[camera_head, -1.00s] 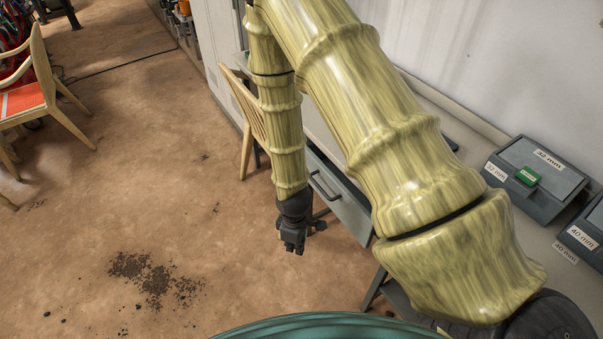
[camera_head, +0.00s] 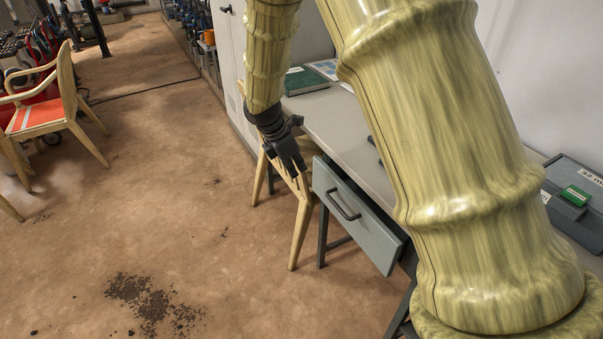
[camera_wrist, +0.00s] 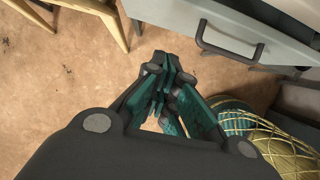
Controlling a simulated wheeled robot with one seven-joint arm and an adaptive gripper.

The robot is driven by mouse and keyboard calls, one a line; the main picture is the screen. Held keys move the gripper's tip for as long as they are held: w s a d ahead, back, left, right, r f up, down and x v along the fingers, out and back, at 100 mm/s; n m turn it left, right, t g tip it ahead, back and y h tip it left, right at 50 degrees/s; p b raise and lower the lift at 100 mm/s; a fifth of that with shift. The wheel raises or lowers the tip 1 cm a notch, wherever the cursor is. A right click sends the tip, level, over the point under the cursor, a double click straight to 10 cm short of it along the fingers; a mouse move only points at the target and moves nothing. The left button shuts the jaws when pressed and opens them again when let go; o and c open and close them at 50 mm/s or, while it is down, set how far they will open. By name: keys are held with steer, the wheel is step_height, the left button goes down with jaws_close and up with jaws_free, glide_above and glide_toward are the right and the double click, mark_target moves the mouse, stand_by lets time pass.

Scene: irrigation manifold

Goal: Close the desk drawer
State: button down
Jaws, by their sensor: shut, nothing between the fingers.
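The desk drawer (camera_head: 352,215) is a grey front with a dark bar handle (camera_head: 343,204), set under the desk top (camera_head: 335,112). It stands pulled out from the desk. My gripper (camera_head: 298,170) is shut and empty, pointing down just left of the drawer, and does not appear to touch it. In the wrist view my gripper (camera_wrist: 166,58) shows its fingers together over the floor. The drawer front (camera_wrist: 220,25) and its handle (camera_wrist: 229,47) lie at the upper right there, apart from the fingertips. The drawer's inside is hidden in both views.
A wooden chair (camera_head: 301,215) stands at the desk, close beside my gripper and the drawer. A green book (camera_head: 304,80) and grey boxes (camera_head: 578,195) lie on the desk. Another chair with an orange seat (camera_head: 38,118) stands at far left. The floor between is open.

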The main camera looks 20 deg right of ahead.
mark_target(328, 171)
steer(key=d+f, duration=0.7)
steer(key=f, duration=0.1)
steer(key=shift+w+b, duration=0.25)
steer(key=shift+b, duration=0.15)
steer(key=shift+d+r, duration=0.1)
steer(key=d+p, duration=0.2)
steer(key=d, duration=0.2)
steer(key=shift+w+r, duration=0.1)
steer(key=shift+w, duration=0.05)
steer(key=shift+d, duration=0.4)
